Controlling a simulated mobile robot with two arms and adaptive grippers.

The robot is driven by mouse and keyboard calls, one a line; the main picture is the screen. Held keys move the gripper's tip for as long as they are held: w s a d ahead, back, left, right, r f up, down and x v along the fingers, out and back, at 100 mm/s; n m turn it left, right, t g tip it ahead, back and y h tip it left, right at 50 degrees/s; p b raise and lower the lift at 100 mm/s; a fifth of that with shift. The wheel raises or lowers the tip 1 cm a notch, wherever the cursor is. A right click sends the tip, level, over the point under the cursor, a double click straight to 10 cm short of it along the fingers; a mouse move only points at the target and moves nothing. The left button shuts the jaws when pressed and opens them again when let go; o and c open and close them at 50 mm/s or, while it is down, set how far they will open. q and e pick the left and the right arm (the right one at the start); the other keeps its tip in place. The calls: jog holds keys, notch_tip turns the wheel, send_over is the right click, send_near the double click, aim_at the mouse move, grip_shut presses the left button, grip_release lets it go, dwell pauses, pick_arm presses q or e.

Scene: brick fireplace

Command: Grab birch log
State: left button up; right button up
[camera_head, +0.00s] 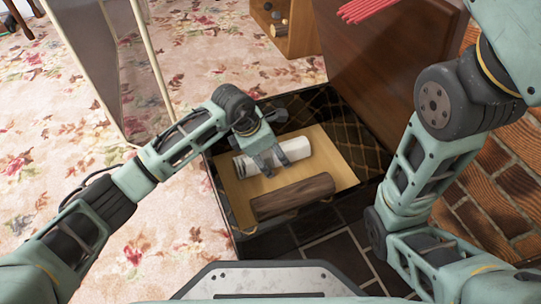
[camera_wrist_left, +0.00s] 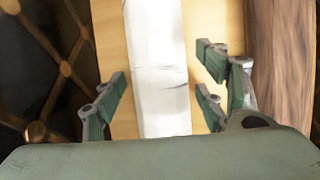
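The white birch log (camera_head: 290,149) lies on a light wooden board (camera_head: 331,153) in a dark open box. In the left wrist view the birch log (camera_wrist_left: 157,60) runs up the middle. My left gripper (camera_head: 271,163) is over the log, with its fingers open. In the wrist view the open fingers of my left gripper (camera_wrist_left: 165,88) are on either side of the log, with a gap on both sides. I cannot tell how far down they reach. My right arm shows at the right, but its gripper is out of view.
A dark brown log (camera_head: 292,197) lies beside the birch log on the same board. The box walls (camera_head: 222,203) surround the board. A large brown panel (camera_head: 375,70) stands behind the box, and a glass screen (camera_head: 130,75) stands at the left. Floral carpet (camera_head: 50,130) is clear at the left.

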pick_arm(q)
jog(key=c, duration=1.3)
jog(key=shift+r, duration=0.2)
